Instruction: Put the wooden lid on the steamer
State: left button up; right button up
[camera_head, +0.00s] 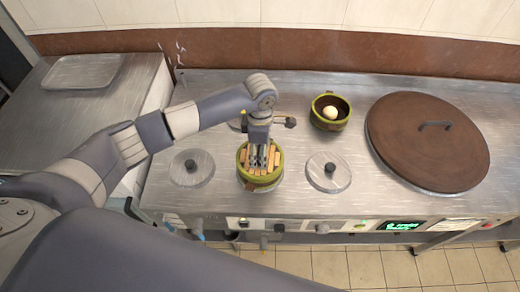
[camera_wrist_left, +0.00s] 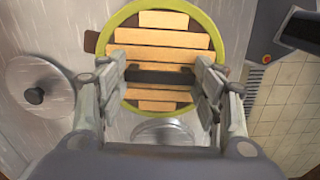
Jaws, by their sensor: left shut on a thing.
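The wooden lid (camera_head: 247,174) has tan slats, a green rim and a dark bar handle; it also shows in the left wrist view (camera_wrist_left: 160,38). My left gripper (camera_head: 260,158) comes down over its middle, and in the left wrist view its fingers (camera_wrist_left: 160,77) are shut on the handle from both sides. The fingers partly hide the lid. Whether it touches the counter is hard to tell. The steamer (camera_head: 330,123), a green-rimmed round container with a pale round bun inside, stands open behind and to the right of the lid. My right gripper is not in view.
Small metal lids with black knobs lie on the steel counter left (camera_head: 192,168) and right (camera_head: 329,172) of the wooden lid. A big brown pot lid (camera_head: 427,142) with a handle covers the right side. A metal tray (camera_head: 82,71) lies far left. Control knobs line the front edge.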

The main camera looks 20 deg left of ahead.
pick_arm(q)
jog(key=shift+f, duration=0.3)
jog(key=o, duration=0.8)
jog(key=shift+r+p, duration=1.6)
jog(key=shift+r, duration=1.4)
notch_tip(320, 180, up, 5)
jog(key=p, duration=0.2)
jog(key=shift+p, duration=0.3)
jog(key=shift+s, duration=0.1)
